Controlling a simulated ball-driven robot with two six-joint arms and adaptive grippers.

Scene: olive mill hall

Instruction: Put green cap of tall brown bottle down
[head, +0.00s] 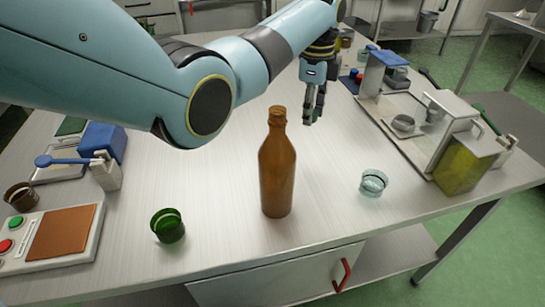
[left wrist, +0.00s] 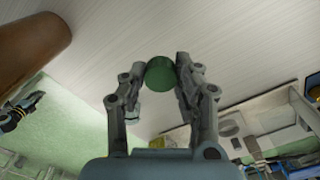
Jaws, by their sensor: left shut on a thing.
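The tall brown bottle (head: 277,172) stands upright and uncapped in the middle of the metal table; its side also shows at the upper left of the left wrist view (left wrist: 30,48). My left gripper (head: 314,112) is above the table, behind and to the right of the bottle's neck. In the left wrist view, my left gripper (left wrist: 160,82) is shut on the green cap (left wrist: 160,73), which sits between the fingertips. In the head view I cannot make out the cap.
A green glass cup (head: 168,226) stands front left and a clear glass cup (head: 373,183) right of the bottle. A button panel (head: 55,240) lies left. Bare tabletop surrounds the bottle.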

